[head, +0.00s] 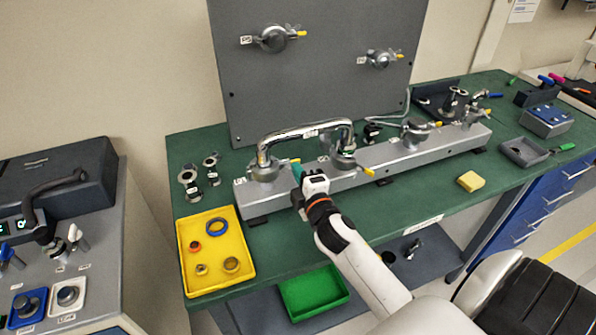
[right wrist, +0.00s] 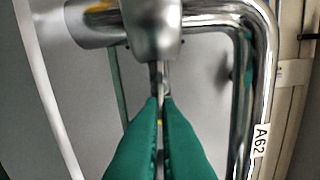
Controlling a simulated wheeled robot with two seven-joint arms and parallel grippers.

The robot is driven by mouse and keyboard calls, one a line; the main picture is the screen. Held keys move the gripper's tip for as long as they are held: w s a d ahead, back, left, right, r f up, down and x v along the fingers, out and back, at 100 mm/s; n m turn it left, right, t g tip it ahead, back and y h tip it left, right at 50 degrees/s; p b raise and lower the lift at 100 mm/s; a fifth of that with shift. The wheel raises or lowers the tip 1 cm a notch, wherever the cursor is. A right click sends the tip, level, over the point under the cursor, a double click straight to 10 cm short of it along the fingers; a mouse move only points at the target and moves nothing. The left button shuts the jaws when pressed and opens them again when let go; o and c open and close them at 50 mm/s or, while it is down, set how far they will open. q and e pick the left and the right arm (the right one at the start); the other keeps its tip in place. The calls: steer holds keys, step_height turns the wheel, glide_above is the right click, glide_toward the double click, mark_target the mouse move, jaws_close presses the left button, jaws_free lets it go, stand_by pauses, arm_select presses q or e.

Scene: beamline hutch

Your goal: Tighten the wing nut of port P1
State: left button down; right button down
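A polished bent pipe (head: 300,131) joins two clamped ports on the grey manifold bar (head: 370,170). Its label A62 shows in the right wrist view (right wrist: 261,140). My right gripper (head: 296,166) is at the left-end clamp (head: 263,170), on its right side. In the right wrist view my green fingers (right wrist: 160,103) are nearly together, with a thin metal part and a speck of yellow, the wing nut (right wrist: 160,121), between them. The fingers hide most of it. Port labels are too small to read. My left gripper is out of view.
A yellow tray (head: 213,283) with rings stands at the left front of the green bench (head: 430,201). A yellow block (head: 471,181) lies right of centre. A grey panel (head: 320,75) rises behind the bar. More clamped fittings (head: 415,132) stand along the bar.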

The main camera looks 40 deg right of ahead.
steer(key=m, duration=0.2)
steer(key=f+m, duration=0.1)
steer(key=m, duration=0.2)
steer(key=shift+a+m, duration=0.15)
steer(key=shift+m, duration=0.15)
steer(key=shift+f, duration=0.1)
stand_by(0.3)
steer(key=c, duration=1.9)
jaws_free()
steer(key=shift+s, duration=0.1)
steer(key=shift+b+v, duration=1.35)
steer(key=shift+v, duration=4.6)
steer(key=shift+a, duration=0.15)
